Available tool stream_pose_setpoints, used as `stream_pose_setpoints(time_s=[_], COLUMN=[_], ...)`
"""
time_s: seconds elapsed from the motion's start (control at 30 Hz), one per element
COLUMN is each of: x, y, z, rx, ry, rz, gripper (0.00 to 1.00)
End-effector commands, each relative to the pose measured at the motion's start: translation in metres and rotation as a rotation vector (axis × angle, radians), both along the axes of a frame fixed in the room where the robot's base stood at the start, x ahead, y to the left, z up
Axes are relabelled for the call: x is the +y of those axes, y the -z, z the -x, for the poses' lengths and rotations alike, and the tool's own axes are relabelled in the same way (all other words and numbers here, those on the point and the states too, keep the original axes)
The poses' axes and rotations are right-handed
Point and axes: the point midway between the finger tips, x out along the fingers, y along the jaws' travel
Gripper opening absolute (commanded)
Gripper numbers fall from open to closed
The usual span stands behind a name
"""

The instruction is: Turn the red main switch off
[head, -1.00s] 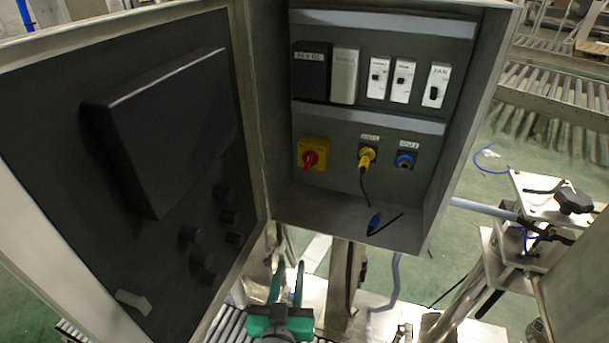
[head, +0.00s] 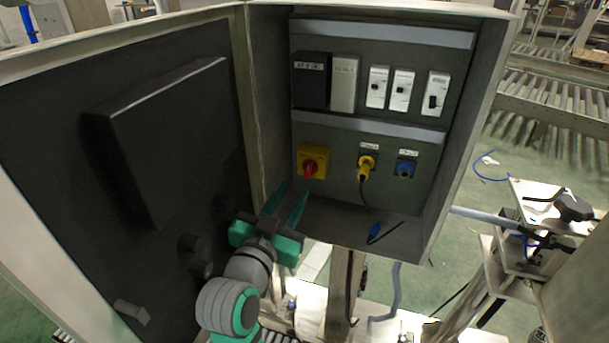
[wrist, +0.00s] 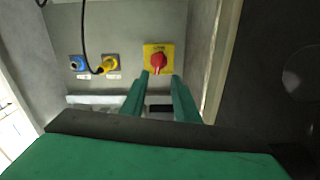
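The red main switch (head: 310,168) is a red rotary knob on a yellow square plate (head: 320,153), at the lower left of the panel inside the open cabinet. In the wrist view the red knob (wrist: 158,62) lies just beyond my fingertips, roughly centred between them. My gripper (head: 289,191) is open and empty, with its green fingers pointing up at the switch from below. The fingers look apart from the knob; the exact gap is hard to tell. In the wrist view the two fingers (wrist: 159,76) stand either side of the knob's line.
A yellow plug (head: 366,166) with a black cable and a blue socket (head: 405,168) sit right of the switch. Breakers (head: 377,87) are above. The open cabinet door (head: 60,130) stands close on the left. A blue-tipped cable end (head: 374,230) lies on the cabinet floor.

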Motion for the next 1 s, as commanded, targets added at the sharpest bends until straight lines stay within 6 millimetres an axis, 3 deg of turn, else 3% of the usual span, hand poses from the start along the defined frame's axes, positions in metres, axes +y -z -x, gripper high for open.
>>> stream_pose_setpoints(time_s=[0.2, 0.4, 0.6, 0.87, 0.9, 1.0], x=[-0.017, -0.025, -0.028, -0.028, -0.028, -0.027], y=[0.0, 0.0, 0.0, 0.0, 0.0, 0.001], z=[-0.039, -0.065, -0.077, -0.078, -0.078, -0.078], rx=[0.0, 0.001, -0.001, 0.0, 0.0, 0.0], ry=[0.008, 0.007, 0.005, 0.004, 0.004, 0.003], rz=[0.001, 0.001, 0.001, 0.001, 0.001, 0.001], gripper=[0.28, 0.28, 0.28, 0.28, 0.26, 0.02])
